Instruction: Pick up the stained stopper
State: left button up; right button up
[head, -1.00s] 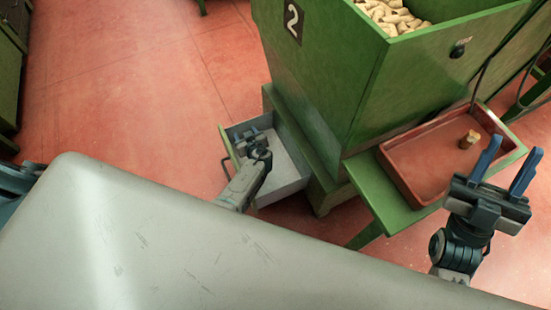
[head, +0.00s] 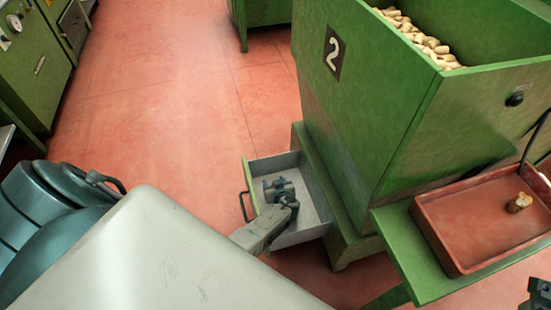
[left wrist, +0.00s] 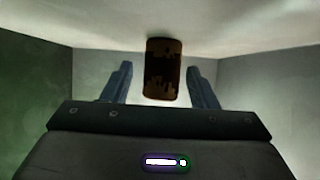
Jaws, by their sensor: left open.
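The stained stopper (left wrist: 163,70) is a brown cork with a dark, ragged stain. In the left wrist view it is upright in the picture, between my left gripper's two blue fingers, with a gap on each side. My left gripper (head: 279,186) is open and reaches down inside a pale drawer (head: 312,217); it also shows in the left wrist view (left wrist: 158,84). The stopper is hidden in the head view. Only a dark piece of my right gripper (head: 538,293) shows at the lower right edge; its fingers are not clear.
The drawer juts from a green machine marked 2 (head: 385,120), whose hopper holds many corks (head: 415,37). A red tray (head: 465,235) on a green ledge (head: 436,287) holds another stopper (head: 519,203). The red floor (head: 170,110) at left is clear.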

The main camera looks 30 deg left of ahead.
pick_arm(q)
jog(key=shift+c, duration=0.4)
jog(key=c, duration=1)
jog(key=shift+o, duration=0.2)
